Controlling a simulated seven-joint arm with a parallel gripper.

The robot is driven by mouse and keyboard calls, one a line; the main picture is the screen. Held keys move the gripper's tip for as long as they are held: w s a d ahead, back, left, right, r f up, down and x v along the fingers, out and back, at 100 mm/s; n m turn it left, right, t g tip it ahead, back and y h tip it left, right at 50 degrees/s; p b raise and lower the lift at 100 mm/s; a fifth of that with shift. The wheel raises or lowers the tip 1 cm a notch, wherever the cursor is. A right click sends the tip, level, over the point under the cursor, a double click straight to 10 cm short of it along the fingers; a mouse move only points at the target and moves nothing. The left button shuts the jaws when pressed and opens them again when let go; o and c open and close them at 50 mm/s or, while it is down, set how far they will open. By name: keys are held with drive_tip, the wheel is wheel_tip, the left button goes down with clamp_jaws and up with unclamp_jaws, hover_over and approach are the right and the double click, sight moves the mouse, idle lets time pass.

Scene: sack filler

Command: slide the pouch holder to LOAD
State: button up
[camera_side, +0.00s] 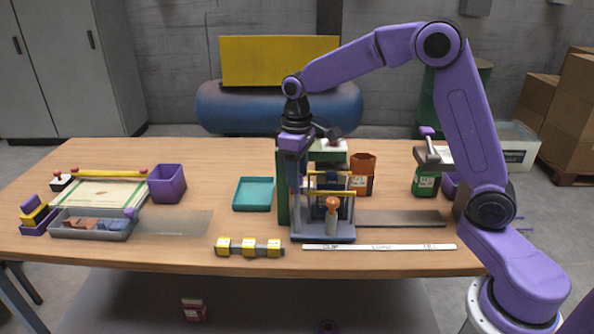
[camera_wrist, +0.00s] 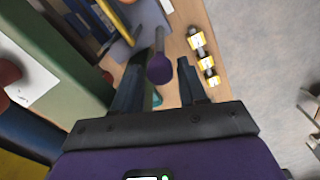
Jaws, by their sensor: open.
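The pouch holder (camera_side: 325,238) appears to be the grey-based frame with a yellow bar and an orange-topped post. It stands behind the CLIP end of the white label strip (camera_side: 380,247), left of the LOAD mark. My gripper (camera_side: 297,180) points down at the frame's left side, partly merged with its uprights. In the wrist view, my two dark fingers (camera_wrist: 160,62) are apart. A grey post with a purple knob (camera_wrist: 160,70) shows between them. I cannot tell whether the fingers touch it.
A dark flat rail (camera_side: 402,219) extends right of the frame, clear on top. A row of yellow-and-white blocks (camera_side: 248,247) lies front left. A teal tray (camera_side: 253,194) sits left of the frame. A brown container (camera_side: 363,172) and a green canister (camera_side: 425,180) stand behind right.

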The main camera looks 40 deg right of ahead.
clamp_jaws()
drive_tip(key=s+d, duration=0.9)
drive_tip(key=shift+r, duration=0.15)
idle(0.4)
drive_tip(key=shift+d, duration=0.1)
unclamp_jaws()
wheel_tip(320, 180, up, 17)
drive_tip(key=shift+r, duration=0.15)
idle(0.4)
